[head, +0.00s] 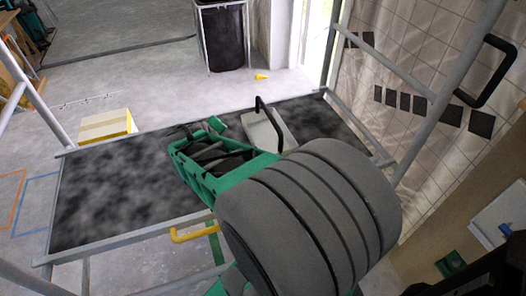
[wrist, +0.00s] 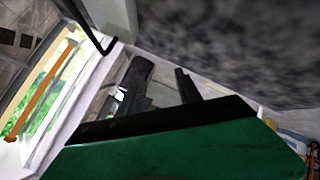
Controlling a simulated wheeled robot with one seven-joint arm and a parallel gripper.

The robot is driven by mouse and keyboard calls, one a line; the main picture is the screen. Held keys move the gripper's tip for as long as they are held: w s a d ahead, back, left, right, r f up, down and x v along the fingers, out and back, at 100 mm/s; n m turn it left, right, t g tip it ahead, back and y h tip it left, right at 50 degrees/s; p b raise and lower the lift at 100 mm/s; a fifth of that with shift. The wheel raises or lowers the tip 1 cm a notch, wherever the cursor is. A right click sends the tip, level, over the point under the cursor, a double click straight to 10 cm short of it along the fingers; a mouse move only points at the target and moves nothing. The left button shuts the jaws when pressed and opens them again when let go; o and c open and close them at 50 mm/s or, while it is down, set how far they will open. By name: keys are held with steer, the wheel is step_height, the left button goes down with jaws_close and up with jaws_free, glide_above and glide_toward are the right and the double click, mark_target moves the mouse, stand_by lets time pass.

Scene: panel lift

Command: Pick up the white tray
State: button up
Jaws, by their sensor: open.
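The white tray (head: 272,130) is a pale, low box lying on the dark speckled platform (head: 110,190), right of centre in the head view. What seems to be the tray's pale edge and handle also show at the top left of the wrist view (wrist: 118,14). My gripper (head: 198,130) is over the platform, left of the tray and apart from it. Its dark fingers (wrist: 160,82) are spread with nothing between them. My green and grey arm hides part of the platform and the tray's near side.
Metal rails frame the platform. A black handle (head: 487,75) sticks out on the right frame, and a yellow handle (head: 195,234) at the near edge. A yellow and white box (head: 105,126) and a black bin (head: 223,38) stand beyond the platform. The platform's left part is clear.

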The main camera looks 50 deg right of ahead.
steer(key=s+d+f+n+h+b, duration=0.3)
steer(key=d+f+h+b, duration=0.45)
steer(key=d, duration=0.65)
steer(key=n+t+h+b, duration=0.2)
steer(key=n+b, duration=0.3)
steer(key=b, duration=0.1)
glide_toward(271, 116)
step_height(271, 116, down, 2)
steer(key=w+d, duration=0.1)
steer(key=d, duration=0.1)
steer(key=x, duration=0.5)
steer(key=r+p+x, duration=0.1)
steer(key=x, duration=0.2)
steer(key=shift+w, duration=0.1)
steer(key=shift+c, duration=0.4)
jaws_close()
steer(key=shift+r+t, duration=0.1)
steer(key=shift+t, duration=0.2)
